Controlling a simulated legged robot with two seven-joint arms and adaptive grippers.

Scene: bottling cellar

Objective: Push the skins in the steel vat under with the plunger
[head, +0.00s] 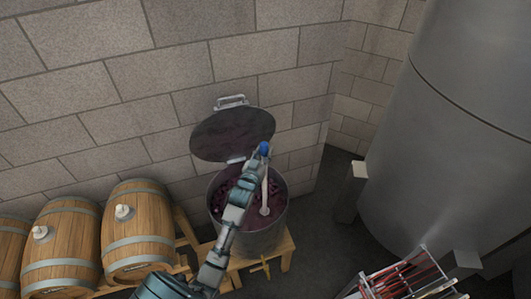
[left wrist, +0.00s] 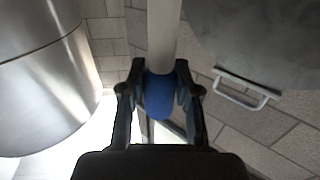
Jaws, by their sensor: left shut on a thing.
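The steel vat (head: 268,240) stands on a low wooden stand, with dark purple skins (head: 226,192) inside. Its round lid (head: 232,132) is tilted up against the wall behind. The plunger has a pale shaft (head: 265,186) and a blue grip (head: 264,147). It stands nearly upright with its lower end in the vat, at the skins. My left gripper (head: 260,152) is shut on the blue grip above the vat. The left wrist view shows the blue grip (left wrist: 158,95) between the fingers (left wrist: 160,78) and the shaft (left wrist: 163,30) running away. My right gripper is not in view.
Wooden barrels (head: 140,235) stand left of the vat. A large steel tank (head: 440,150) fills the right side. A metal frame with red bars (head: 405,280) is at the lower right. Dark floor (head: 312,255) is clear right of the vat.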

